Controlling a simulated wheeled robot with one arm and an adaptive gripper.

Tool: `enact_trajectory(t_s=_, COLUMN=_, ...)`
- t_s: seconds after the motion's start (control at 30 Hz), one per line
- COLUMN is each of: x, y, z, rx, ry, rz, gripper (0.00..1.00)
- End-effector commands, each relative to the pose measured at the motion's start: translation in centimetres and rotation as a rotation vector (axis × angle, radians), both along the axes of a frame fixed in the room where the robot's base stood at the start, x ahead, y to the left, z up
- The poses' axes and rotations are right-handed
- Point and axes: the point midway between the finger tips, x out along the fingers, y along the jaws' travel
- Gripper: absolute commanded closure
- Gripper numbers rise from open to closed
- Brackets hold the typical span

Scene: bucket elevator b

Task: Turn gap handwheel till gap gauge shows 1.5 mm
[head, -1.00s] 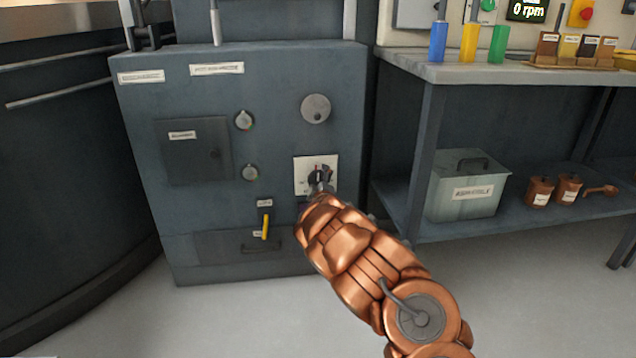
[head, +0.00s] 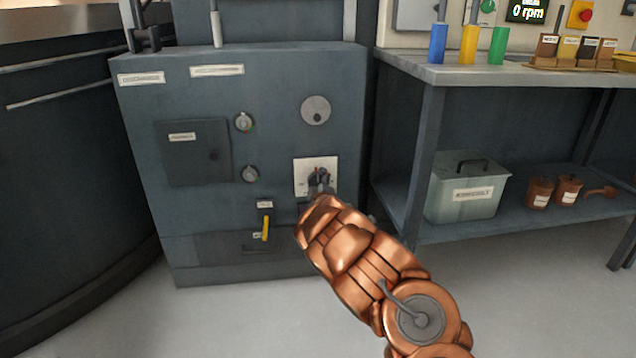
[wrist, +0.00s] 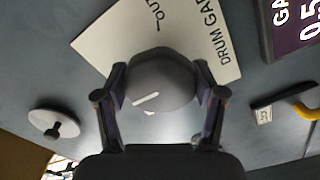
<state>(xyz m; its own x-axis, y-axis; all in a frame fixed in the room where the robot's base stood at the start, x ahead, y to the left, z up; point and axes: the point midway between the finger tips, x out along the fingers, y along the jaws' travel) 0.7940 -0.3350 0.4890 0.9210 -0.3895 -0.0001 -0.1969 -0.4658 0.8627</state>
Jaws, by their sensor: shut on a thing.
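The gap handwheel (wrist: 165,72) is a round grey knob with a white pointer line in the wrist view. It sits on a white plate (wrist: 108,38) lettered "OUT" and "DRUM GAP"; the plate also shows on the cabinet front in the head view (head: 301,172). My gripper (wrist: 161,88) is shut on the handwheel, one finger on each side; in the head view it reaches the plate (head: 320,182). The gap gauge (wrist: 292,30) is a dark display cut off by the wrist view's edge. Its visible digits read about "0.5"; the rest is out of frame.
A grey disc (head: 315,109) is above the plate, and a yellow-handled lever (head: 265,227) is at its lower left. Two small knobs (head: 244,121) (head: 250,173) are to the left. A bench (head: 470,72) with a lidded box (head: 445,200) below stands at right.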

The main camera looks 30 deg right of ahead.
Motion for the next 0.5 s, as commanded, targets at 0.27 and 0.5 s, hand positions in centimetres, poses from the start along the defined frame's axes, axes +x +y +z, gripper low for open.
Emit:
enact_trajectory(t_s=0.27, x=0.06, y=0.15, z=0.38, rx=0.092, ry=-0.035, rz=0.0, gripper=0.65)
enact_trajectory(t_s=0.5, x=0.04, y=0.19, z=0.54, rx=0.263, ry=-0.105, rz=0.0, gripper=0.65)
